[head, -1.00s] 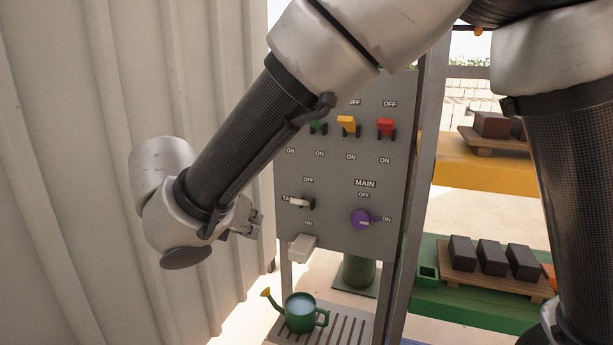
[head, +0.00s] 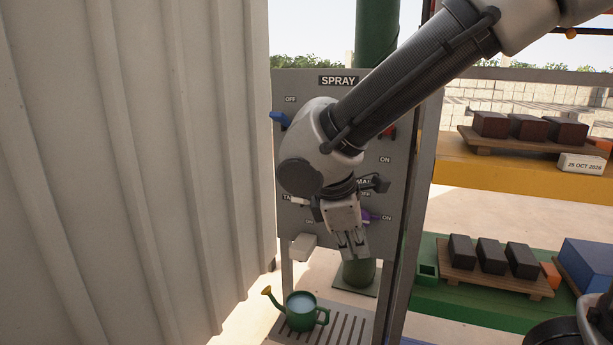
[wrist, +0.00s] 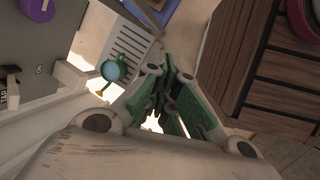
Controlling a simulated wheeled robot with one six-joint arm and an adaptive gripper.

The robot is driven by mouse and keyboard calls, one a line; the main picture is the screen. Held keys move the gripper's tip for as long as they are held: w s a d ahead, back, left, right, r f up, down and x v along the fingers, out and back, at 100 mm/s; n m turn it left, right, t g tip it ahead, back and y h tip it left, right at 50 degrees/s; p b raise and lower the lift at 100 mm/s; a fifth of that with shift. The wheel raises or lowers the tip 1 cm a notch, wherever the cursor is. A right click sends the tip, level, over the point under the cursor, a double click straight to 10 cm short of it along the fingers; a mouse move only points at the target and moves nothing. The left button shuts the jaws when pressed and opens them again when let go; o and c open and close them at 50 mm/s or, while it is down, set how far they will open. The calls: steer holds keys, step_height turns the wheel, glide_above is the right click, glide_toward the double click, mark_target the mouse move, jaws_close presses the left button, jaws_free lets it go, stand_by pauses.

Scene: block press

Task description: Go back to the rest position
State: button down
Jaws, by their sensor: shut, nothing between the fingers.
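My gripper (head: 352,247) is in front of the grey control panel (head: 300,165) in the head view, pointing down, shut and empty. In the wrist view its fingers (wrist: 158,85) are together. A blue switch lever (head: 280,119) is at the panel's upper left, by OFF. A white lever (head: 299,201) is left of the gripper.
A green watering can (head: 301,311) stands on a slatted grate below. A white spout (head: 302,247) juts out under the panel. Shelves with dark blocks (head: 492,256) are at right. A corrugated wall (head: 130,170) closes the left side.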

steer(key=s+d+r+m+y, duration=0.1)
steer(key=s+d+r+m, duration=0.1)
steer(key=d+m, duration=0.3)
steer(key=s+d+r+m+t+y, duration=0.1)
steer(key=s+d+m, duration=0.3)
steer(key=d, duration=0.9)
steer(key=s+d+r+m+t+y, duration=0.1)
steer(key=s+d+r+m, duration=0.2)
steer(key=d+m, duration=0.4)
steer(key=d+r, duration=0.1)
steer(key=d, duration=0.1)
steer(key=shift+d+m, duration=0.3)
steer(key=shift+d, duration=0.1)
steer(key=shift+w, duration=0.1)
